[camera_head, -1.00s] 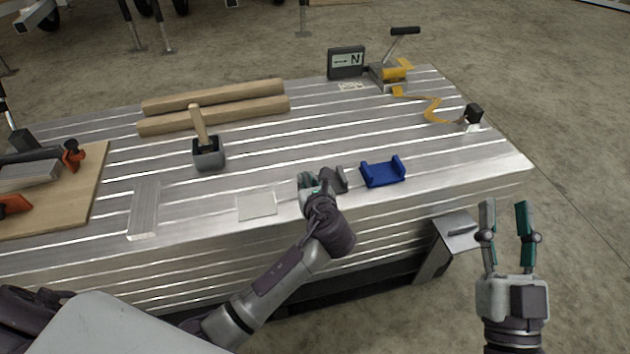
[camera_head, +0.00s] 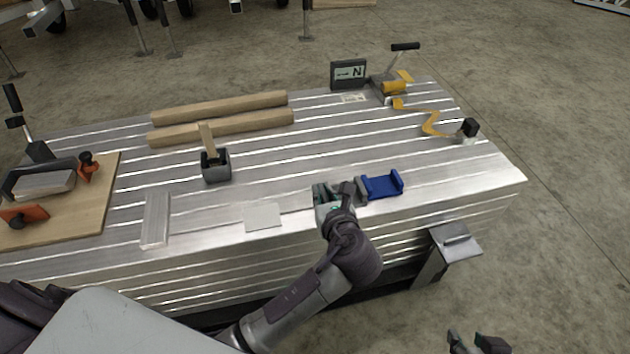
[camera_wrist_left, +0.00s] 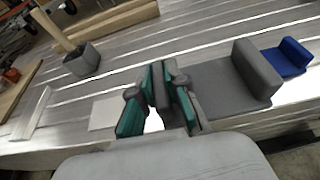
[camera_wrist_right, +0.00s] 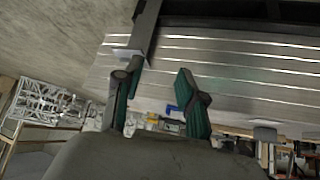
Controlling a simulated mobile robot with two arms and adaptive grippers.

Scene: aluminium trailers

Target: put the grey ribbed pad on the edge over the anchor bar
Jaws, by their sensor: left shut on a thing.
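The grey pad (camera_wrist_left: 222,88) is a channel shape with raised end walls. My left gripper (camera_head: 334,192) is shut on one of its end walls, at the table's front edge. The left wrist view shows the fingers (camera_wrist_left: 159,92) around that wall. In the head view the pad is mostly hidden by the gripper. I cannot tell whether it touches the table. A metal bracket (camera_head: 455,240), perhaps the anchor bar, projects below the front edge at the right. My right gripper (camera_head: 480,342) is at the bottom of the head view; its fingers (camera_wrist_right: 158,95) are open and empty.
A similar blue pad (camera_head: 383,186) lies just right of the grey one. A pale square plate (camera_head: 263,217) lies to the left on the ribbed aluminium deck (camera_head: 330,150). A mallet (camera_head: 215,166), wooden bars (camera_head: 220,117) and a yellow strap ratchet (camera_head: 392,88) lie further back.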

